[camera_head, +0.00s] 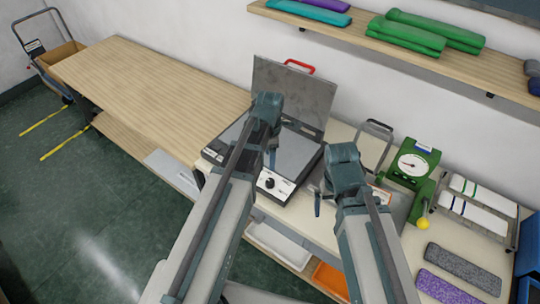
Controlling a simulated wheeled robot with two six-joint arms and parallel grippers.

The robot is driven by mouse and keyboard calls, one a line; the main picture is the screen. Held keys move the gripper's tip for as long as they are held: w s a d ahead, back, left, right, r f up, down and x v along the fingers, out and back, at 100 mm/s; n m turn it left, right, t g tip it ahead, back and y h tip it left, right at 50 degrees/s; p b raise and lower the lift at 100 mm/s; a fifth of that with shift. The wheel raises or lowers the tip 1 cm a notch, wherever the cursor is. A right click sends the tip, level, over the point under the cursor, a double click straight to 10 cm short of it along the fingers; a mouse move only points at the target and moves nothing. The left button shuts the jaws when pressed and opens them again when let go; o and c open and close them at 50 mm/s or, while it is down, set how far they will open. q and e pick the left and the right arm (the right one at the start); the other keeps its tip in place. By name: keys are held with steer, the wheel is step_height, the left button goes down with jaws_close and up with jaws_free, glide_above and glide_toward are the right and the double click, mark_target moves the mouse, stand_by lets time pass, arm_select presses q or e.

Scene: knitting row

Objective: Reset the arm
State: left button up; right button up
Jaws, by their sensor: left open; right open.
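My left arm reaches up over a grey machine with an open lid (290,92) and a red handle. My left gripper (271,157) hangs over the machine's flat dark plate (300,150), seen small and partly hidden by my own arm. It is open, with nothing visible in it. My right gripper (318,201) is in front of the machine's right corner, mostly hidden behind my wrist. It is open, and I see nothing held. I cannot tell how high either gripper is above the surfaces.
A green dial gauge (413,165) stands right of my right arm, beside a rack with white rolls (480,207). Grey (463,268) and purple (444,288) pieces lie at the front right. A long wooden table (150,80) at left is bare. Green rolls (410,35) lie on the wall shelf.

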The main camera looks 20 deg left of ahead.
mark_target(270, 181)
arm_select(q)
steer(key=shift+f, duration=0.15)
arm_select(e)
steer(key=shift+f, duration=0.15)
arm_select(q)
step_height(270, 181, down, 13)
steer(key=b, duration=1.3)
arm_select(e)
step_height(270, 181, down, 13)
steer(key=shift+f, duration=0.1)
arm_select(q)
steer(key=shift+f+b, duration=0.45)
steer(key=shift+b, duration=0.2)
arm_select(e)
steer(key=shift+f, duration=0.35)
arm_select(q)
steer(key=shift+r+m, duration=0.15)
steer(key=shift+m, duration=0.15)
arm_select(e)
steer(key=shift+r, duration=0.15)
arm_select(q)
steer(key=m, duration=0.9)
stand_by(0.3)
arm_select(e)
steer(key=shift+r, duration=0.1)
stand_by(0.3)
